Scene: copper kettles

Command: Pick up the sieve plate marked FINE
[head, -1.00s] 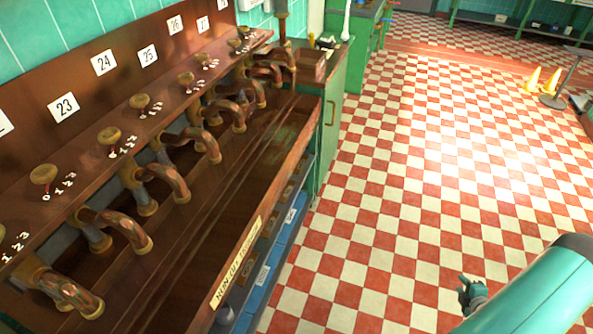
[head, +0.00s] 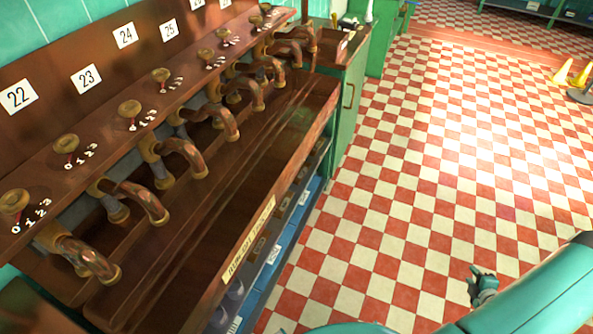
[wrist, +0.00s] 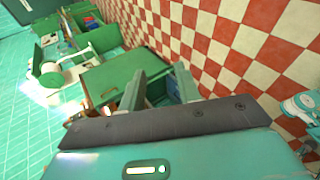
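No sieve plate marked FINE can be made out in either view. My gripper (wrist: 162,88) shows in the wrist view as two grey-green fingers with a gap between them, open, with nothing seen held. Beyond the fingers are a green cabinet (wrist: 108,80) and the checkered floor. In the head view a teal part of my own body fills the lower right corner; the gripper fingers cannot be made out there.
A long brown trough (head: 215,235) with copper pipes, knobs and number plates runs along the left wall. Blue shelving (head: 262,275) holding small labelled items is below it. A green cabinet (head: 351,105) stands at its far end. Yellow cones (head: 572,74) stand far right. The checkered floor (head: 420,190) is open.

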